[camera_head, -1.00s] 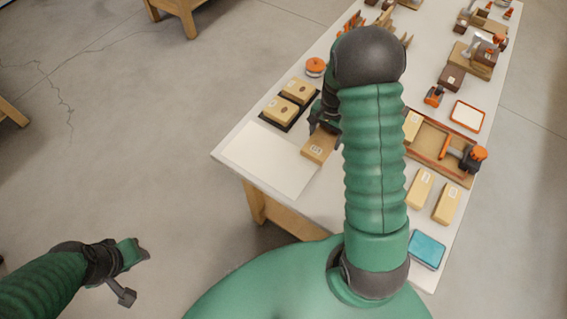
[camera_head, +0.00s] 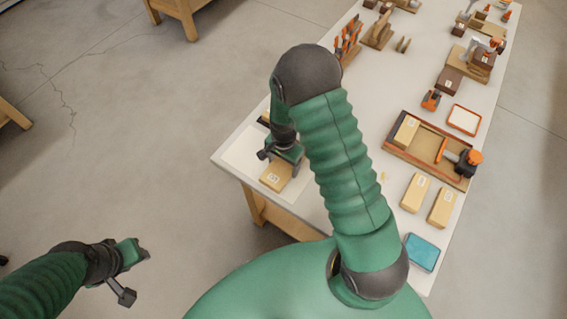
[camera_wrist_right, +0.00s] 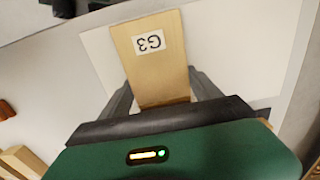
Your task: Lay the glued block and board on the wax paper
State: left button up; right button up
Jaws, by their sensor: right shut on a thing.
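The wood piece labelled G3 (camera_head: 276,177) is held in my right gripper (camera_head: 284,160); it also shows in the right wrist view (camera_wrist_right: 155,75), between the two dark fingers. I see its labelled face only; the joint between block and board cannot be made out. The white wax paper (camera_head: 241,153) lies at the bench's near left corner, partly hidden by my right arm, and shows in the right wrist view (camera_wrist_right: 235,45). The piece is over the paper; whether it touches cannot be told. My left gripper (camera_head: 134,262) hangs over the floor, away from the bench.
A tray (camera_head: 398,146) with a wood block and an orange-handled tool stands on the right. Two pale blocks (camera_head: 415,192) and a teal box (camera_head: 421,252) lie nearer. A white pad in an orange frame (camera_head: 464,120) is farther back. My right arm hides the bench middle.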

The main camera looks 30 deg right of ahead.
aim_at(282, 166)
jog(key=o, duration=1.3)
jog(key=shift+o, duration=1.3)
jog(key=shift+a, duration=0.15)
jog(key=shift+a+r, duration=0.1)
jog(key=shift+a, duration=0.1)
notch_tip(282, 166, up, 12)
jog(key=s+a+r+n+t, duration=0.2)
jog(key=s+a+r+n, duration=0.3)
jog(key=s+n, duration=0.5)
jog(key=a+n, duration=0.2)
jog(key=n, duration=0.1)
jog(key=shift+a+n+t, duration=0.15)
jog(key=shift+n+t, duration=0.15)
jog(key=shift+t, duration=0.1)
jog(key=shift+w+f, duration=0.15)
jog(key=shift+w, duration=0.3)
jog(key=shift+c, duration=0.3)
